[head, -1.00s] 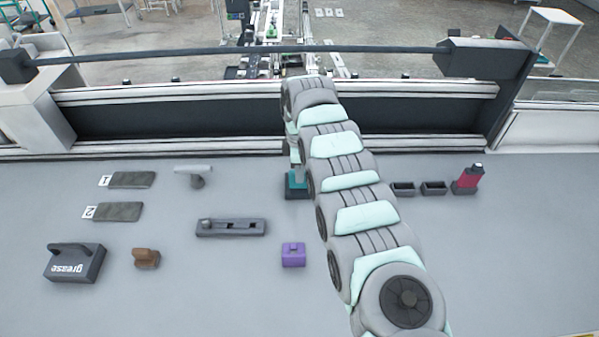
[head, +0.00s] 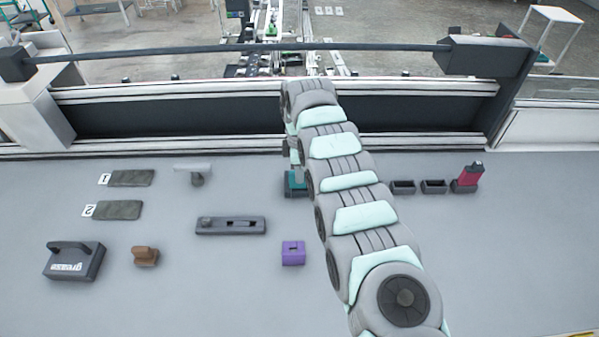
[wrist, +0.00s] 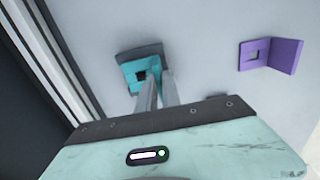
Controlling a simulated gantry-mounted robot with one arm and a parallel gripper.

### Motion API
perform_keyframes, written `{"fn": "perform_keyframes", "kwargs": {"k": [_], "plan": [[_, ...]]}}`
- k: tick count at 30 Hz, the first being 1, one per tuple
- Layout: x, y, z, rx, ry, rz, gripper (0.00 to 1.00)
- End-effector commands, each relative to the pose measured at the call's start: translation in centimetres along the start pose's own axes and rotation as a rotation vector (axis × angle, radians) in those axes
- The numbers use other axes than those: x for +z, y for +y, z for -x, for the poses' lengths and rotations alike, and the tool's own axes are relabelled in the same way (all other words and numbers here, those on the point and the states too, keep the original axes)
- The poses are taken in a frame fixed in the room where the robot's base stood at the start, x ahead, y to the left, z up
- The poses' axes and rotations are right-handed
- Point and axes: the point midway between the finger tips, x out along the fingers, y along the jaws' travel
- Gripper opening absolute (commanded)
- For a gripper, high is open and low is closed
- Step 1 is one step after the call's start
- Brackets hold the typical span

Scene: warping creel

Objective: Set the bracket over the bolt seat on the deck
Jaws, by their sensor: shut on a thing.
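A teal L-shaped bracket with a square hole (wrist: 133,72) is between the fingertips of my gripper (wrist: 157,92). My gripper is shut on the bracket. In the head view the teal bracket (head: 294,178) shows just left of my arm, low over a dark block (head: 296,193) on the deck. The dark block also shows behind the bracket in the wrist view (wrist: 138,52); I take it for the bolt seat. I cannot tell whether bracket and block touch. My arm hides part of this in the head view.
A purple bracket (head: 293,253) stands nearby, also in the wrist view (wrist: 284,54). A dark slotted bar (head: 230,226) lies left. Two dark trays (head: 403,187) and a red item (head: 467,177) are right. A grey grease block (head: 73,263) and brown block (head: 146,257) are far left.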

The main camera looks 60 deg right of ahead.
Motion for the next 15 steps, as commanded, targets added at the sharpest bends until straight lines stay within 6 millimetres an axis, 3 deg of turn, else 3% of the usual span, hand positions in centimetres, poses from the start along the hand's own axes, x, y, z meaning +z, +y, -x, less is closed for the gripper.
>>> {"fn": "perform_keyframes", "kwargs": {"k": [14,15], "plan": [[0.01,0.01,-0.46,0.000,0.000,0.000,0.00],[0.03,0.02,-0.37,0.000,0.000,0.000,0.12]]}}
